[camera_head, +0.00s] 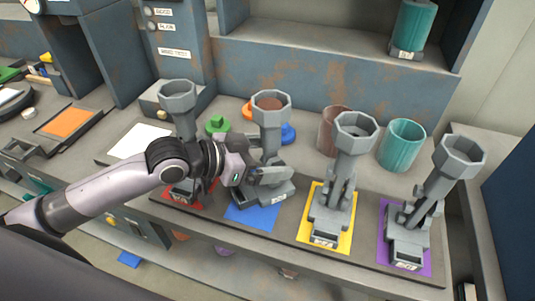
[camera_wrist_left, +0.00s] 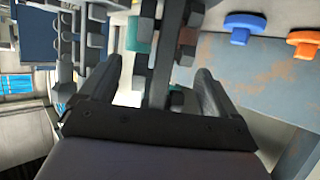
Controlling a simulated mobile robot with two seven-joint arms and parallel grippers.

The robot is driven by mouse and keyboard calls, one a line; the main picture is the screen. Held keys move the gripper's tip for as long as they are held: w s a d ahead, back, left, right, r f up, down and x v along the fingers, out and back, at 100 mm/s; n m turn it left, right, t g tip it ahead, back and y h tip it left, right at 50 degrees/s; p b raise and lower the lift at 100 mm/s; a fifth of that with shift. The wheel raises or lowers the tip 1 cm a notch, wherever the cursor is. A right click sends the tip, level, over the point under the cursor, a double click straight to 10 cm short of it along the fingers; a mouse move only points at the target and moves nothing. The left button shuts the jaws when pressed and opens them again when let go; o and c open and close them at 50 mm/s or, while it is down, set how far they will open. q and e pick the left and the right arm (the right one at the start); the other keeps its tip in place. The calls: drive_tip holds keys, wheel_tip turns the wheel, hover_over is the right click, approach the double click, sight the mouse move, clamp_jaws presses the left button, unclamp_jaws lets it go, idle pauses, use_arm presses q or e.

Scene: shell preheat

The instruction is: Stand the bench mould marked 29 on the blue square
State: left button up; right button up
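A grey mould (camera_head: 271,107) with an eight-sided cup on a stem stands upright over the blue square (camera_head: 255,217). Its base covers the back part of the square and looks turned relative to it; its number is not visible. My left gripper (camera_head: 268,176) is at its lower stem. In the left wrist view, the fingers (camera_wrist_left: 157,92) are apart on either side of the grey stem (camera_wrist_left: 165,55), with gaps showing. Similar moulds stand on the red (camera_head: 178,97), yellow (camera_head: 356,130) and purple (camera_head: 459,157) squares; their front labels are too small to read. My right gripper is not in view.
Behind the row are a brown cup (camera_head: 328,140), a teal cup (camera_head: 401,146), and green (camera_head: 216,125) and blue (camera_head: 288,134) knobbed pieces. A white square (camera_head: 140,141) lies bare at left. A teal cylinder (camera_head: 414,25) stands on the upper shelf.

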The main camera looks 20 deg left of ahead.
use_arm(q)
drive_tip(key=shift+r, duration=0.1)
drive_tip(key=shift+r, duration=0.1)
drive_tip(key=v, duration=1.2)
idle(0.4)
idle(0.4)
